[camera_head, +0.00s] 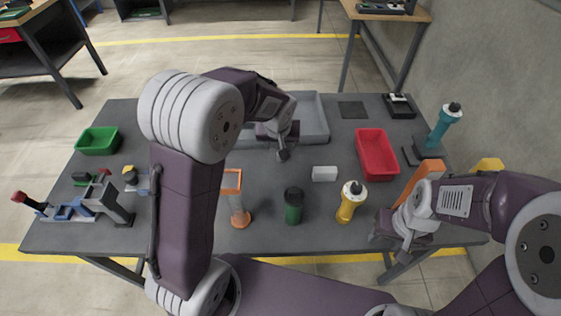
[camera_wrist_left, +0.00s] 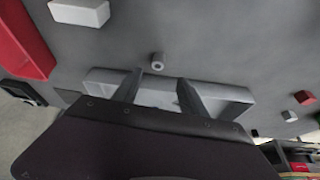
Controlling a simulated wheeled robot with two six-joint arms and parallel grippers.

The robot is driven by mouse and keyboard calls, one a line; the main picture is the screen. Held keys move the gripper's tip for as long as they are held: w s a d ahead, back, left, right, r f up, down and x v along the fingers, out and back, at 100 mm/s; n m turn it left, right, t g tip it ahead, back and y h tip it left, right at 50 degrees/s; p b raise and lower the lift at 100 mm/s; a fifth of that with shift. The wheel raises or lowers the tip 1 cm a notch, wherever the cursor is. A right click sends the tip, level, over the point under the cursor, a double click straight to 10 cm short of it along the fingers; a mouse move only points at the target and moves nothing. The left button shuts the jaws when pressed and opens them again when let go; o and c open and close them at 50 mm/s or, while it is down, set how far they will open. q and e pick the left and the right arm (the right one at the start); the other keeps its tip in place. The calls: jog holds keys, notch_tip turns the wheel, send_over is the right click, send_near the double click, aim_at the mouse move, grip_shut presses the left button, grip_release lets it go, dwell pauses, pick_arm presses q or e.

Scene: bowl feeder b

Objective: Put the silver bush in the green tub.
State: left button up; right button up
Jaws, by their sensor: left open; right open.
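The silver bush (camera_wrist_left: 157,60) is a small grey cylinder with a hole in its end, lying on the table in the left wrist view. It is just beyond my left gripper's fingertips and apart from them. I cannot make it out in the head view. My left gripper (camera_head: 283,152) is open and empty, over the table near the front of the grey tray; its two fingers also show in the left wrist view (camera_wrist_left: 161,80). The green tub (camera_head: 98,146) stands at the table's left. My right gripper (camera_head: 394,242) is open near the front right edge.
The grey tray (camera_head: 314,112) is at the back middle. A red tub (camera_head: 377,160) and a white block (camera_head: 324,174) stand to the right. Green (camera_head: 293,208), yellow (camera_head: 347,206) and orange (camera_head: 239,214) items line the front. A blue-grey fixture (camera_head: 75,208) is front left.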

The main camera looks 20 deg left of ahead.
pick_arm(q)
jog(key=x, duration=0.3)
jog(key=shift+f, duration=0.15)
jog(key=x, duration=0.5)
jog(key=shift+w+d+f+b, duration=0.1)
jog(key=shift+w+f+b, duration=0.2)
jog(key=shift+w, duration=0.1)
jog(key=shift+s+r, duration=0.1)
jog(key=shift+r, duration=0.05)
jog(key=shift+c, duration=1.2)
grip_shut()
